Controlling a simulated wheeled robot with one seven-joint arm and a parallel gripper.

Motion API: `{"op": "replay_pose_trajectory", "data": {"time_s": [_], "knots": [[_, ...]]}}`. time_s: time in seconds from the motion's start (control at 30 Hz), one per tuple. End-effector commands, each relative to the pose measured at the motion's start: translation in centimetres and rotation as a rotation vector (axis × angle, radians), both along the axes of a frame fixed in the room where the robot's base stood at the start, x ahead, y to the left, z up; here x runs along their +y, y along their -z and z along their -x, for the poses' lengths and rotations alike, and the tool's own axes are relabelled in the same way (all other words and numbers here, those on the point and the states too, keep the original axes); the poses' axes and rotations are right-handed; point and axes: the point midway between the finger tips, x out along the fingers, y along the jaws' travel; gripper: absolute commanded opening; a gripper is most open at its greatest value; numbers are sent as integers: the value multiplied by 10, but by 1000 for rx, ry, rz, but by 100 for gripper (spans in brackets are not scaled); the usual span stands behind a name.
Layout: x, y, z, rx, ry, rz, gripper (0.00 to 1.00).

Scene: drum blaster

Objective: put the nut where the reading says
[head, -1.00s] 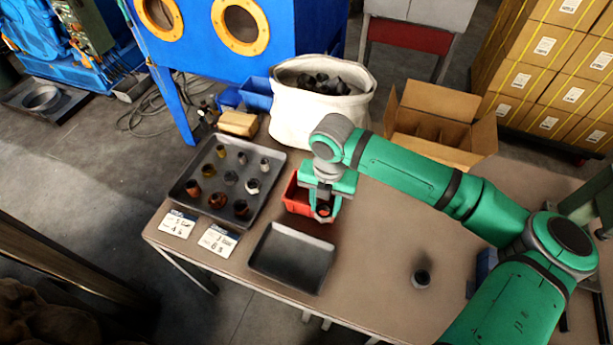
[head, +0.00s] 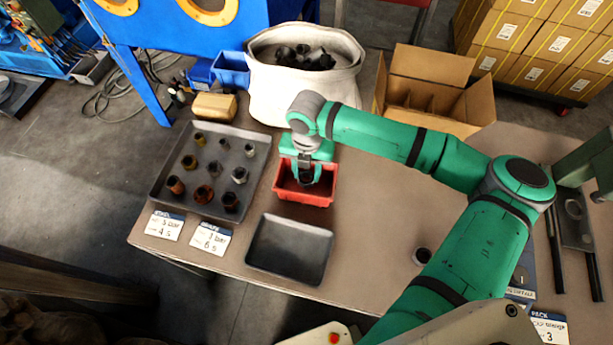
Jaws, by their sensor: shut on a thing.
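My gripper (head: 304,178) points down over the red bin (head: 318,199), shut on a small dark thing, probably the nut, mostly hidden by the fingers. I cannot tell whether it is above the rim or inside. A dark grey tray (head: 160,203) on the left holds several nuts and fittings, brown, brass, grey and dark. An empty dark tray (head: 288,250) lies in front of the red bin. Two white cards lie at the table's front left; one card (head: 165,225) seems to read 5 bar, 4 s, the other card (head: 210,239) 6 s, its bar figure unclear.
A white sack (head: 278,83) of dark parts and an open cardboard box (head: 430,68) stand behind. A card (head: 549,327) marked PACK, with a 3, is at lower right. The table's middle right is clear.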

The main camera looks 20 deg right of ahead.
Motion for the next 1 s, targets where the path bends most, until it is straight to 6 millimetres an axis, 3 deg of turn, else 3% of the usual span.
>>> {"op": "replay_pose_trajectory", "data": {"time_s": [0.27, 0.8, 0.83, 0.9, 1.0], "knots": [[1, 32, 0, 2, -2, 0, 7], [2, 40, 0, 1, -5, 0, 7], [2, 40, 0, 1, -5, 0, 40], [2, 40, 0, 1, -4, 0, 54], [1, 40, 0, 1, -2, 0, 54]]}}
